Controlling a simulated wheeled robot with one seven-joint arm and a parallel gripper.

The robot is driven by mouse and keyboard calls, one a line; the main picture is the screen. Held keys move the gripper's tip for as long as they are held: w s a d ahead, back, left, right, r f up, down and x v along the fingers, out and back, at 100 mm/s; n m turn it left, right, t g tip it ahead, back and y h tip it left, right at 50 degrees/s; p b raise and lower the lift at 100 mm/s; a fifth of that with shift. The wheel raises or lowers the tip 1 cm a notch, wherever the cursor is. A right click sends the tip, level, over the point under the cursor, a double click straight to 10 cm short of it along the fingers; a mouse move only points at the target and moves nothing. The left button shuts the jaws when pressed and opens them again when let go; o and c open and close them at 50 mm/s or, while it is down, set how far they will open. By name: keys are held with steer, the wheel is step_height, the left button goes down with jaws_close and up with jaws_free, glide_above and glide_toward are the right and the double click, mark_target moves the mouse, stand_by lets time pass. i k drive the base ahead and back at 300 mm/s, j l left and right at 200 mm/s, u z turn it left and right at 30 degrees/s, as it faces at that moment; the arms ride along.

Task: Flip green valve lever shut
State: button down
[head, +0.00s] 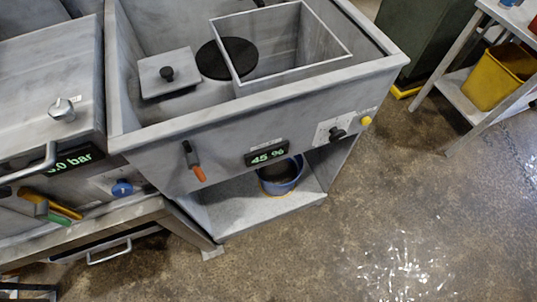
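The green valve lever (52,219) shows at the lower left of the head view, on the front of the left-hand machine. It slants down to the right from a grey body, just below a yellow-orange lever (62,210). The two handles lie close together and nearly parallel. Whether the green valve is open or shut I cannot tell from this angle. My gripper is not in view.
A "bar" display (68,162) and a blue knob (122,188) sit near the levers. A horizontal bar handle (30,170) juts out above them. An orange-tipped lever (195,165) hangs on the middle unit. The floor (400,220) at right is clear.

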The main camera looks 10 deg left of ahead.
mark_target(41, 211)
steer(key=u, duration=1.85)
